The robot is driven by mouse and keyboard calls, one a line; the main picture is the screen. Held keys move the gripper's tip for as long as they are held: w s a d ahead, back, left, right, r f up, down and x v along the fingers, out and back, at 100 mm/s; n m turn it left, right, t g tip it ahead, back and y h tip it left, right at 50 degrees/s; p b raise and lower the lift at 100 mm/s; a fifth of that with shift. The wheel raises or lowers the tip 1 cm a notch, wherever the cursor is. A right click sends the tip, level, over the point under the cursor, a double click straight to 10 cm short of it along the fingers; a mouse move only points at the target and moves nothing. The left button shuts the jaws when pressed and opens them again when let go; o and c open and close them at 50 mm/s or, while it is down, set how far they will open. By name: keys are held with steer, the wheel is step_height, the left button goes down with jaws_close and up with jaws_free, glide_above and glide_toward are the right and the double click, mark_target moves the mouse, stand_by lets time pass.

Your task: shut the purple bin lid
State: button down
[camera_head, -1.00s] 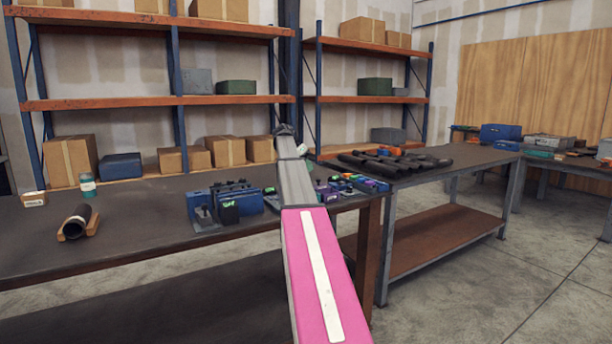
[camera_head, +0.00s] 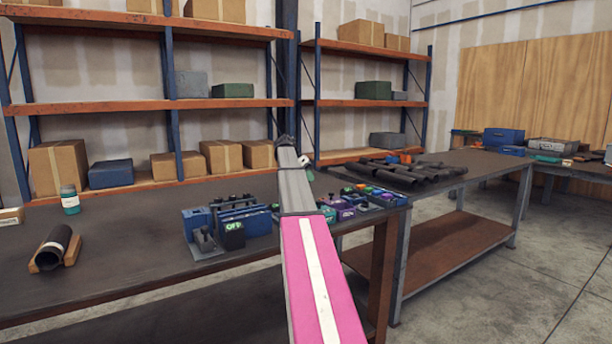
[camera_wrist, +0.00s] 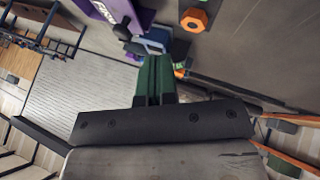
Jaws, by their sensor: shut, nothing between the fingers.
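The purple bin (camera_head: 343,210) stands in a cluster of small coloured bins on the long dark bench, just right of my arm in the head view. A purple panel with white lettering (camera_wrist: 122,14) shows at the top left of the wrist view, ahead of my gripper. I cannot tell the lid's angle.
A blue caddy (camera_head: 240,218) with a green-labelled dark block stands left of my arm. Dark pipes (camera_head: 410,172) lie on the bench behind the bins. A black pipe (camera_head: 55,245) rests in a wooden cradle at left. Bench space between cradle and caddy is clear.

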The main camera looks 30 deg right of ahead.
mark_target(340, 203)
steer(key=x, duration=0.5)
steer(key=s, duration=0.2)
steer(key=s+d, duration=0.1)
steer(key=shift+d+f, duration=0.1)
steer(key=shift+f, duration=0.15)
steer(key=shift+s+d, duration=0.2)
steer(key=shift+s, duration=0.25)
steer(key=shift+s, duration=0.15)
steer(key=s, duration=0.6)
steer(key=shift+s+d, duration=0.2)
